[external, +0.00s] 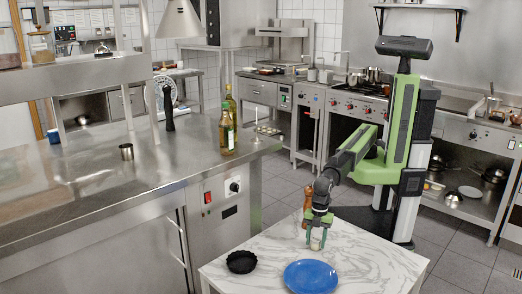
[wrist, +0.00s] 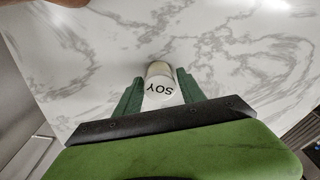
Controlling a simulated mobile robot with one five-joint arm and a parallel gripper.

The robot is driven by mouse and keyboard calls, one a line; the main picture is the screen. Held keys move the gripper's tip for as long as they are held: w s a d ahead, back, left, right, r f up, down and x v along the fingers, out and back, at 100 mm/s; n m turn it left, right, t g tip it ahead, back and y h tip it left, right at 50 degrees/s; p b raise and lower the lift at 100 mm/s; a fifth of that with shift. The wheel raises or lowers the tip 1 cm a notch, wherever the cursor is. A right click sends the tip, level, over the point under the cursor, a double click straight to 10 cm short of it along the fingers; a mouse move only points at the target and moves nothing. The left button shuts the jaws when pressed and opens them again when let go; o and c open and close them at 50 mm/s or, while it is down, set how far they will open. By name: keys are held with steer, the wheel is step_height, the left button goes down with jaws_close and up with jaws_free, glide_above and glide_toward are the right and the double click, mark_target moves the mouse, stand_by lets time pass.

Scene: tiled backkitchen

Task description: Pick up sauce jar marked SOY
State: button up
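The sauce jar marked SOY (wrist: 161,88) is a small pale jar with a white label and dark letters, which read upside down in the wrist view. In the external view the jar (external: 316,242) is small, upright, at the white marble table's far side. My gripper (wrist: 161,90) has one green finger on each side of the jar, and the jar fills the gap between them. In the external view my gripper (external: 316,232) points down over the jar and hides its upper part. Whether the jar's base touches the table cannot be told.
The marble table (external: 245,284) also holds a blue plate (external: 311,277), a black fluted dish (external: 241,262) and a brown wooden mill (external: 308,205) close behind my gripper. A steel counter (external: 110,195) with bottles (external: 227,125) stands at left. Bare marble lies right of the jar.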

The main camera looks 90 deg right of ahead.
mark_target(316, 239)
jaws_close()
step_height(316, 239, up, 10)
steer(key=p, duration=1)
